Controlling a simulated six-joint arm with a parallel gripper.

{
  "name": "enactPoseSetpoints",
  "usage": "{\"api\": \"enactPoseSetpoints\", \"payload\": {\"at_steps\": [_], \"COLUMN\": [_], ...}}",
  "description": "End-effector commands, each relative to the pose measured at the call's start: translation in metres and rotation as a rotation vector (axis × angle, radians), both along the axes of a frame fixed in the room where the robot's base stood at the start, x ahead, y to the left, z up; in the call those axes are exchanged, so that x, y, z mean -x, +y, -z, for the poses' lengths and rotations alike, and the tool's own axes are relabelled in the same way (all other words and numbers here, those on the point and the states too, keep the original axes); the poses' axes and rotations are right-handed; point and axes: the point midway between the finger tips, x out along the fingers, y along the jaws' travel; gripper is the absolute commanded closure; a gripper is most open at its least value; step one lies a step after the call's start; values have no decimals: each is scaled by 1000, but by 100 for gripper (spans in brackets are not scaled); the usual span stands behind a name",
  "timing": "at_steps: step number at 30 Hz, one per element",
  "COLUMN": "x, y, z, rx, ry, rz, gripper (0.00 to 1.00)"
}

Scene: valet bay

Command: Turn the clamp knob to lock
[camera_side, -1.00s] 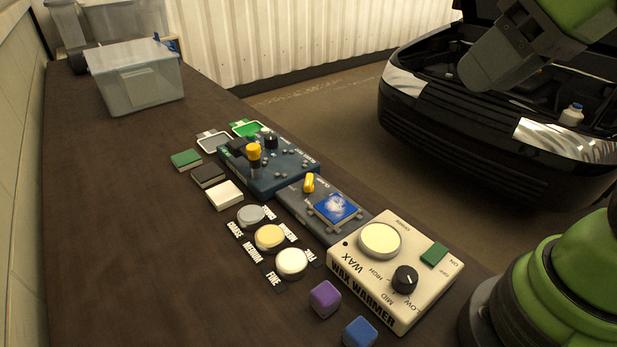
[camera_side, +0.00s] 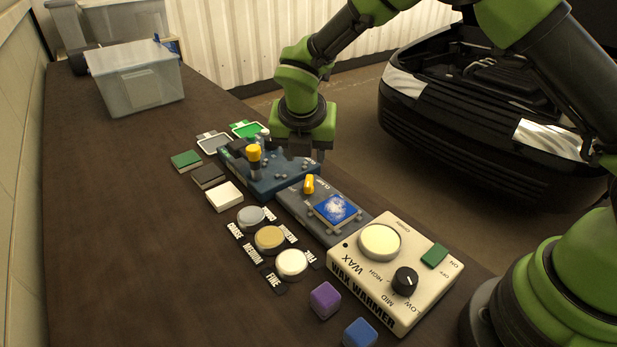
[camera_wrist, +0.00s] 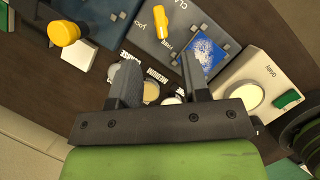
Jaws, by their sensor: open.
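The clamp knob (camera_side: 309,184) is a small yellow bar-shaped handle on the blue-grey clamp plate (camera_side: 290,204). A blue patterned square pad (camera_side: 336,209) is held at the plate's other end. My gripper (camera_side: 304,157) is above the blue control box, a little behind the knob in the side view. In the wrist view my gripper (camera_wrist: 158,62) has its two fingers spread apart, empty, and the knob lies beyond the tips, not touched.
The dark blue box (camera_side: 262,180) with a taller yellow-topped lever (camera_side: 254,155) stands beside the plate. A cream wax warmer (camera_side: 375,285) is on the other side. Round pads (camera_side: 270,238) and purple and blue blocks (camera_side: 325,299) lie in front.

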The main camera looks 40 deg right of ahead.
Motion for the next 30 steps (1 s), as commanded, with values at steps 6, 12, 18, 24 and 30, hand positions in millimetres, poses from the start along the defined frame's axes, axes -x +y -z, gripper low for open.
{"api": "enactPoseSetpoints", "payload": {"at_steps": [6, 12, 18, 24, 30], "x": [-7, -17, -24, -26, -26], "y": [-7, -18, -25, -27, -27], "z": [27, 62, 86, 92, 92], "rx": [7, 5, 4, 4, 4], "ry": [8, 7, 4, 3, 3], "rz": [-10, -7, -6, -6, -6], "gripper": [57, 57, 57, 57, 60]}}
